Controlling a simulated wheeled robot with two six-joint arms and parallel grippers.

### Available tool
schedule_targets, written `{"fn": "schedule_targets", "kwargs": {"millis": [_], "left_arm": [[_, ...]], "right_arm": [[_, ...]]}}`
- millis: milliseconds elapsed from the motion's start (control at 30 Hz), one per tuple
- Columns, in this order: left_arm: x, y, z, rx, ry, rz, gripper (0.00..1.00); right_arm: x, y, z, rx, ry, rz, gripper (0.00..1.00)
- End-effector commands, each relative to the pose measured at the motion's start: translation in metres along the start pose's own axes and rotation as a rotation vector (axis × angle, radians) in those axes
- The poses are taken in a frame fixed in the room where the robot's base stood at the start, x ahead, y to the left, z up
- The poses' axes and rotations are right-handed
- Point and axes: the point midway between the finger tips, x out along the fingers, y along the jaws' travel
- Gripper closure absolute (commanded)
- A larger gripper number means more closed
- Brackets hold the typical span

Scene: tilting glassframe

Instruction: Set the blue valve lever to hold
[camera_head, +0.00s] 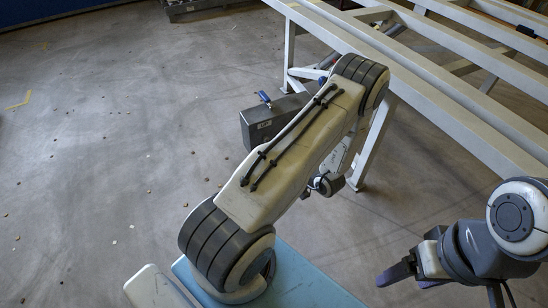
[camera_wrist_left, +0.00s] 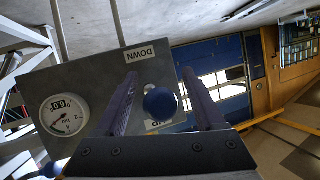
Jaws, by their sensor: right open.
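A grey control box (camera_head: 257,122) stands by the white frame in the head view, with a blue lever (camera_head: 265,98) on its top. In the left wrist view a round blue knob (camera_wrist_left: 160,104) sits on the box's panel (camera_wrist_left: 85,80). A DOWN label (camera_wrist_left: 140,54) is above it; a label below it is partly hidden. My left gripper (camera_wrist_left: 160,75) is open, one finger on each side of the knob; contact cannot be told. The left arm hides this gripper in the head view. My right gripper (camera_head: 403,281) is open and empty at lower right.
A round gauge (camera_wrist_left: 63,115) is on the panel left of the knob. The long white frame (camera_head: 450,85) runs across the upper right of the head view. The floor (camera_head: 80,170) at left is open, with small scattered bits.

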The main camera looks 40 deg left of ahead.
Motion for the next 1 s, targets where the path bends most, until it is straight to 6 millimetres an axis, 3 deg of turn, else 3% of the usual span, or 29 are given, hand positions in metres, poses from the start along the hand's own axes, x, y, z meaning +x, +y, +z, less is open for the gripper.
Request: {"fn": "schedule_targets", "kwargs": {"millis": [267,700,1000], "left_arm": [[-0.011,0.002,-0.001,0.000,0.000,0.005,0.29],[-0.092,0.001,-0.001,0.001,0.000,0.005,0.29],[-0.106,0.001,0.000,0.000,0.000,0.002,0.29]], "right_arm": [[-0.003,0.000,0.000,0.000,0.000,0.000,0.24],[-0.016,-0.001,-0.001,0.000,0.000,0.000,0.24],[-0.018,-0.001,-0.001,0.000,0.000,0.000,0.24]]}}
